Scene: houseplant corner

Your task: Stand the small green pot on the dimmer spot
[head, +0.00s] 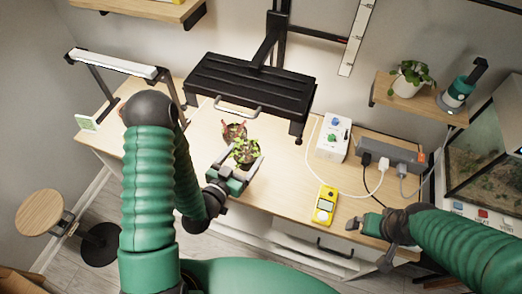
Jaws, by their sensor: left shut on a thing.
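My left gripper (238,166) is over the middle of the wooden desk, shut on a small potted plant (246,150) with green leaves. Its fingers hide most of the pot, so I cannot make out the pot's colour or whether its base touches the desk. A second small plant (234,131) with reddish leaves is just behind it. A white bar lamp (110,63) stands at the left of the desk, and a wide black panel (250,84) overhangs the back. I cannot tell which spot is the dimmer one. My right gripper (378,242) looks open and empty at the desk's front right.
A yellow meter (325,204), a white box (334,137) and a grey power strip (390,152) with cables occupy the desk's right side. A glass tank (488,150) is at far right. A wall shelf (418,104) holds a white-potted plant. The desk's left part has free room.

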